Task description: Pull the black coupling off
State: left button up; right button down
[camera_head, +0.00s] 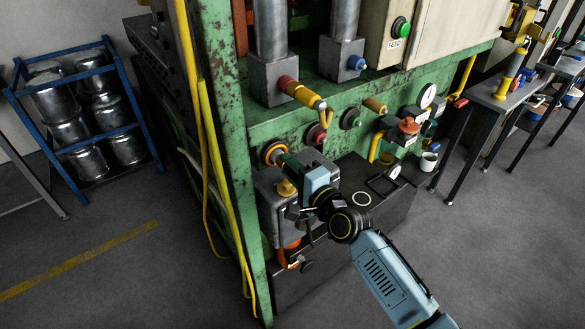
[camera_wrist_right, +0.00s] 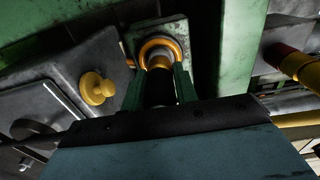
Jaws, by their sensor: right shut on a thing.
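The black coupling (camera_wrist_right: 160,92) sits between the two green fingers of my right gripper (camera_wrist_right: 162,78) in the right wrist view. My right gripper is shut on it. Just beyond its front end is a pale metal stub in a port with an orange ring (camera_wrist_right: 161,47), set in a plate on the green frame. The coupling is in line with the stub; I cannot tell how far it is on it. In the head view my right gripper (camera_head: 287,160) reaches the orange-ringed port (camera_head: 272,150) from the lower right and mostly hides the coupling. My left gripper is not in view.
A grey block with a yellow knob (camera_head: 286,188) stands close below my right gripper. A red coupling with a yellow hose (camera_head: 300,92) is above right. Yellow cables (camera_head: 212,170) run down the green post at left. A white cup (camera_head: 428,161) stands on the dark cabinet at right.

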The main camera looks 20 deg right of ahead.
jog(key=shift+r, duration=0.25)
jog(key=shift+s+f, duration=0.1)
jog(key=shift+s, duration=0.05)
jog(key=shift+p+v, duration=0.3)
jog(key=shift+v, duration=0.5)
jog(key=shift+s+d+f, duration=0.1)
jog(key=shift+s+d, duration=0.05)
jog(key=shift+s, duration=0.1)
jog(key=shift+p+v, duration=0.5)
jog(key=shift+v, duration=1)
